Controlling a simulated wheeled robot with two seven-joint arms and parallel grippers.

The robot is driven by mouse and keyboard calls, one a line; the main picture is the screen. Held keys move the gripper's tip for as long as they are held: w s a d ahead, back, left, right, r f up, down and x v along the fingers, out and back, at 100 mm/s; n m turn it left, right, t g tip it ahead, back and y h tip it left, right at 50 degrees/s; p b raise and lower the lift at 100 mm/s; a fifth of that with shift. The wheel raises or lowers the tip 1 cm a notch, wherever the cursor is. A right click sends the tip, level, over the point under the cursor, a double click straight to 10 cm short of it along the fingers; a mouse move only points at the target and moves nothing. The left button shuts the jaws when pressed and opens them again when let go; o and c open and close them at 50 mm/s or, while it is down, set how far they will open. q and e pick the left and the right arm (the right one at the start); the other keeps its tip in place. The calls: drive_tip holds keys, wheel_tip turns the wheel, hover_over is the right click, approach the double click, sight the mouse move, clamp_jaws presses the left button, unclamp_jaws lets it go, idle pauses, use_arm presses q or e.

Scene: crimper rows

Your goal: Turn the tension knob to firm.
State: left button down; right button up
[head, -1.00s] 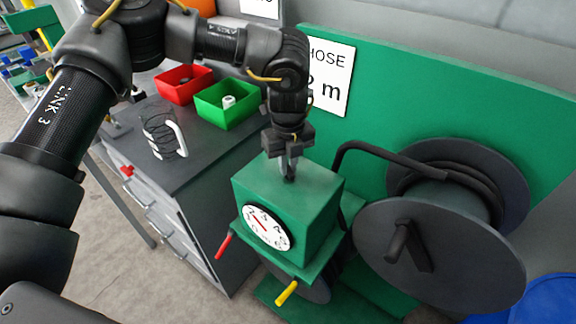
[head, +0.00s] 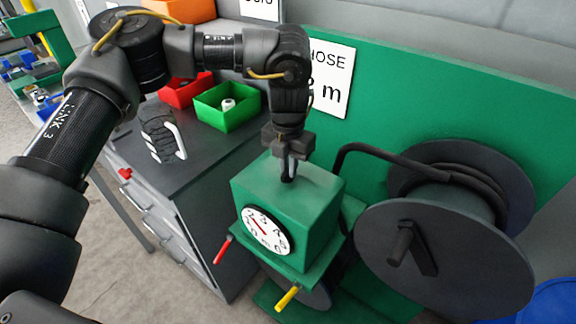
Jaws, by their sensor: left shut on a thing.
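The green crimper box (head: 300,201) carries a white round dial (head: 266,231) with black numerals and a red needle on its front face. My left gripper (head: 288,178) points down at the top of the box, its fingers shut on a small dark knob there. The fingers hide most of the knob, so its setting cannot be read. A red lever (head: 223,250) and a yellow lever (head: 287,298) stick out below the dial. My right gripper is not in view.
A large black hose reel (head: 440,250) with a crank stands right of the box, its dark hose arching close to the gripper. A green bin (head: 227,112), a red bin (head: 184,93) and a white-handled item (head: 181,140) sit on the grey cabinet. A green panel rises behind.

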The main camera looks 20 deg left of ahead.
use_arm(q)
drive_tip(key=m, duration=0.4)
drive_tip(key=shift+m, duration=0.3)
drive_tip(key=m, duration=0.5)
drive_tip(key=shift+r+p, duration=0.1)
drive_tip(key=shift+p, duration=0.2)
drive_tip(key=m, duration=0.5)
drive_tip(key=shift+m, duration=2.2)
drive_tip(key=c, duration=1.4)
unclamp_jaws()
drive_tip(key=shift+c, duration=0.2)
drive_tip(key=shift+w+r, duration=0.1)
drive_tip(key=shift+r, duration=0.4)
wheel_tip(320, 180, up, 10)
drive_tip(key=b, duration=0.1)
drive_tip(key=shift+f+b, duration=0.15)
drive_tip(key=shift+b, duration=0.15)
